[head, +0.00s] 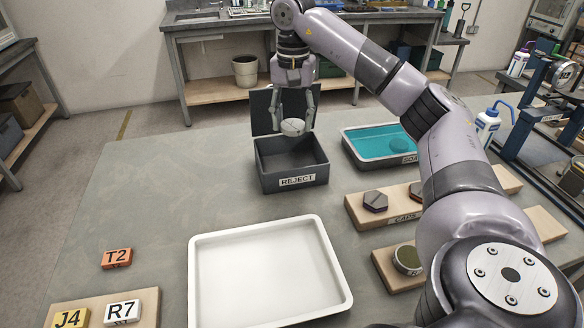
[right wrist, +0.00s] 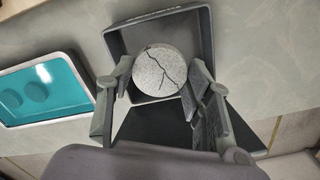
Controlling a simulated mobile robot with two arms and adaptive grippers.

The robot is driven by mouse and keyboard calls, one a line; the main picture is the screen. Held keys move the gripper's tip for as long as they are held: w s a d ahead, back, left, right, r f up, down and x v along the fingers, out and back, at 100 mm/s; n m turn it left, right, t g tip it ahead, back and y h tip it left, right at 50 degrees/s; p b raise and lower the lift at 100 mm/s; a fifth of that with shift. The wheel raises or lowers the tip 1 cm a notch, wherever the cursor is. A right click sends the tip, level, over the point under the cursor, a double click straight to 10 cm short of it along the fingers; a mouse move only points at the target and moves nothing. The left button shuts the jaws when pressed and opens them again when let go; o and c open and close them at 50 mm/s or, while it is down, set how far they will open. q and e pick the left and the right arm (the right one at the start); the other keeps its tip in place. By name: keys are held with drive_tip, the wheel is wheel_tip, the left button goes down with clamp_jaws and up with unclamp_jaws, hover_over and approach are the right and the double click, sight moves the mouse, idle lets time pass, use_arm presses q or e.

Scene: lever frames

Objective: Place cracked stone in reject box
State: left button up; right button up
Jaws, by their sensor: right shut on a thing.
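The cracked stone (right wrist: 160,72) is a round, light grey disc with dark crack lines across its face. My right gripper (right wrist: 158,82) is shut on it, one finger on each side. In the head view the stone (head: 293,127) hangs between the fingertips of the right gripper (head: 293,122), above the opening of the reject box. The reject box (head: 290,180) is dark grey, with a raised lid at its back and a REJECT label on its front. In the right wrist view the box's rim (right wrist: 108,40) shows around and behind the stone. My left gripper is not in view.
A tray of teal liquid (head: 365,134) stands right of the box, with round shapes in it. An empty white tray (head: 265,270) lies in front. Wooden boards, one holding caps (head: 375,201), are at right. The table's left side is mostly clear.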

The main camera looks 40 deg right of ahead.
wheel_tip(320, 180, down, 14)
drive_tip(key=shift+f, duration=0.15)
idle(0.4)
drive_tip(key=o, duration=0.5)
drive_tip(key=shift+f, duration=0.15)
drive_tip(key=o, duration=0.5)
drive_tip(key=shift+c, duration=0.2)
wheel_tip(320, 180, up, 12)
drive_tip(key=shift+w+d+r, duration=0.1)
drive_tip(key=shift+r, duration=0.1)
